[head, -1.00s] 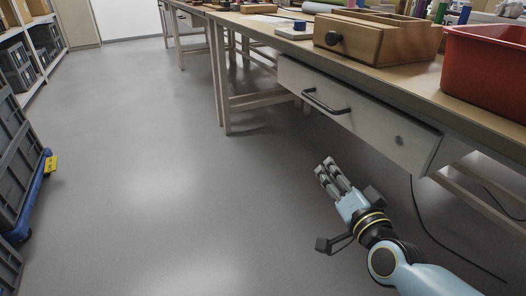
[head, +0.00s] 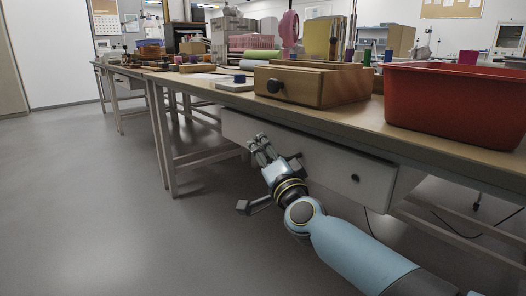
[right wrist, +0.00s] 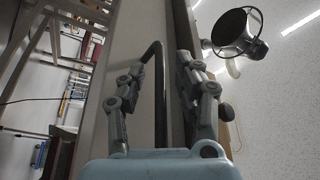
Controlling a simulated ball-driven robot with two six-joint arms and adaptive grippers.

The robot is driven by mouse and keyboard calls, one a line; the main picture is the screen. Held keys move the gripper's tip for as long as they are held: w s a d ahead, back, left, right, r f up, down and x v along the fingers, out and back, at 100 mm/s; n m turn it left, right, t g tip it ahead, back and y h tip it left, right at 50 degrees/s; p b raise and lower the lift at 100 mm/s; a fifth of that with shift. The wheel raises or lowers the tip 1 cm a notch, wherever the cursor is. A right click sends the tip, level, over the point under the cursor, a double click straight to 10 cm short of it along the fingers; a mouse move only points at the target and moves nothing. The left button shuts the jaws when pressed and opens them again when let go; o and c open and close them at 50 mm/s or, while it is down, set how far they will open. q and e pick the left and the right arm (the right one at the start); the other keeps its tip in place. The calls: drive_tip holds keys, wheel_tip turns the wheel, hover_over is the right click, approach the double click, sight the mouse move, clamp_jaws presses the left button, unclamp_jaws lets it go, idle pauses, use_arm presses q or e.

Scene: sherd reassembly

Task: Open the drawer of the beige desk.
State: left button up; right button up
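The beige desk (head: 395,140) runs along the right side of the head view, with its pale drawer (head: 325,165) under the top. The drawer front looks closed, with a small dark lock (head: 355,178) on it. In the right wrist view the black bar handle (right wrist: 160,100) lies between the two open fingers (right wrist: 157,82), with a gap visible on both sides. My left gripper is not in view.
A red bin (head: 450,110) and a wooden box with a dark knob (head: 315,85) stand on the desktop above the drawer. Several small items lie farther back. The grey floor (head: 80,210) to the left is clear. A dark cable hangs below the desk.

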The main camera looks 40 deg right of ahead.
drive_tip(key=shift+w, duration=0.15)
drive_tip(key=shift+c, duration=0.4)
clamp_jaws()
